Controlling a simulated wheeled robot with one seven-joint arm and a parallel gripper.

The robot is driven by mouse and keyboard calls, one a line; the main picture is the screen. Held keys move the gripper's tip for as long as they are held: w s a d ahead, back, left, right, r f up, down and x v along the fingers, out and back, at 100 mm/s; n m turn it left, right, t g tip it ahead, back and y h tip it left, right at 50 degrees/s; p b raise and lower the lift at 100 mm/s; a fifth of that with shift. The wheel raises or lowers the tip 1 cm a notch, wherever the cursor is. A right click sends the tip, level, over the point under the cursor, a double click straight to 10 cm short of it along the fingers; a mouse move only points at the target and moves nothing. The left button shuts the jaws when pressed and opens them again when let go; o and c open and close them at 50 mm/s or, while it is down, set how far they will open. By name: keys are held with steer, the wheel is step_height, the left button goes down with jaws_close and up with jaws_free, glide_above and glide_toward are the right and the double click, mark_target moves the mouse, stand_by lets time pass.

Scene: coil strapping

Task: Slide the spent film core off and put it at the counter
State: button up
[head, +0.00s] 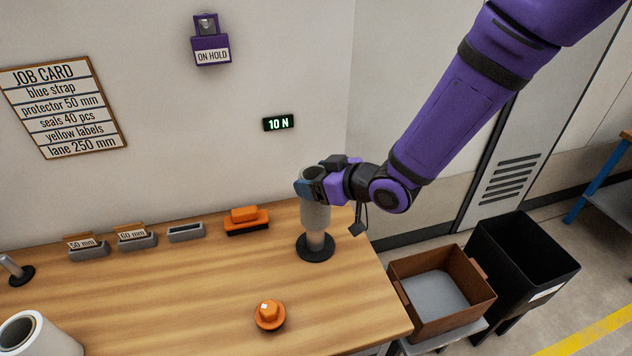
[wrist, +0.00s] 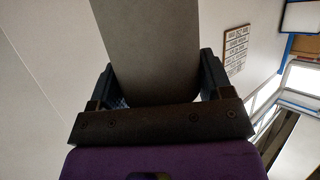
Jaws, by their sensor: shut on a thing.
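The spent film core (head: 316,216) is a plain grey tube standing upright over a post with a round black base (head: 315,248). A short length of the post shows between the core's lower end and the base, so the core sits raised above the base with the post still below it. My gripper (head: 311,186) is shut around the core near its top. In the wrist view the grey core (wrist: 147,45) fills the space between the two fingers (wrist: 156,88). How far the post reaches inside the core is hidden.
The wooden counter (head: 190,295) has free room in its middle. An orange knob (head: 269,314) stands near the front, a white film roll (head: 38,336) at front left. Grey holders (head: 137,241) and an orange-handled tool (head: 246,220) line the back. A brown box (head: 441,284) and black bin (head: 524,254) stand right.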

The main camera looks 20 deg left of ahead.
steer(key=shift+r, duration=0.1)
stand_by(0.3)
step_height(320, 180, up, 7)
stand_by(1.4)
steer(key=shift+d, duration=0.1)
stand_by(0.4)
